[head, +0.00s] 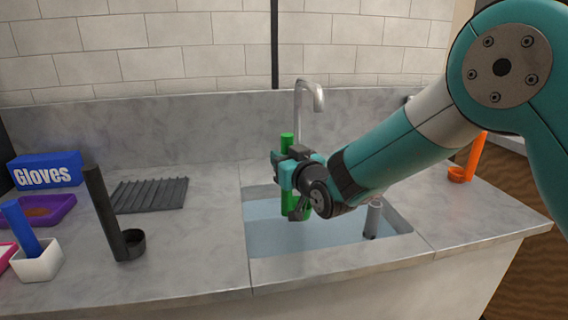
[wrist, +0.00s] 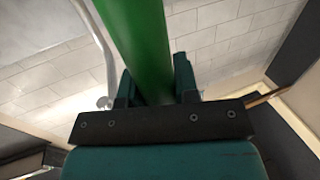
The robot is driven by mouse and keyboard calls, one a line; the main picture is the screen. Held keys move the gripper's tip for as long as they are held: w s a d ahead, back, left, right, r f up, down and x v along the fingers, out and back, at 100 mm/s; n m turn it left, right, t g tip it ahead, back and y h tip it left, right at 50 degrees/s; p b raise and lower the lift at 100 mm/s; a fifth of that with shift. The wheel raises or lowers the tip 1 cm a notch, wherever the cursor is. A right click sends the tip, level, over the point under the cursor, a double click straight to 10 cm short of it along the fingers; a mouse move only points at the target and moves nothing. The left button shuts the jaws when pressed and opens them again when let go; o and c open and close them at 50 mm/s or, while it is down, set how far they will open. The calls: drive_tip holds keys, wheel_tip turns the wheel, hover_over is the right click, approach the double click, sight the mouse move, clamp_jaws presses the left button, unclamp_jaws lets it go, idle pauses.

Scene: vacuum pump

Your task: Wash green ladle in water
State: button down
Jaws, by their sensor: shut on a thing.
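The green ladle (head: 287,143) is upright in my gripper (head: 283,163) over the sink. Its handle shows above the fingers, and its lower end hangs below them, partly hidden by the gripper. In the wrist view the green handle (wrist: 140,45) lies between the two fingers (wrist: 154,92), which are shut on it. The sink basin holds pale blue water (head: 290,236). The ladle's lower end appears at or just above the water, but I cannot tell whether it touches.
A grey faucet (head: 308,95) stands behind the sink, and a grey cylinder (head: 373,218) stands at its right side. A black ladle (head: 107,215), a blue ladle in a white cup (head: 38,262), a drying rack (head: 150,195) and a gloves box (head: 47,170) are left. An orange ladle (head: 473,158) is right.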

sight(284, 142)
drive_tip(key=shift+r+p, duration=0.75)
drive_tip(key=shift+r, duration=1.15)
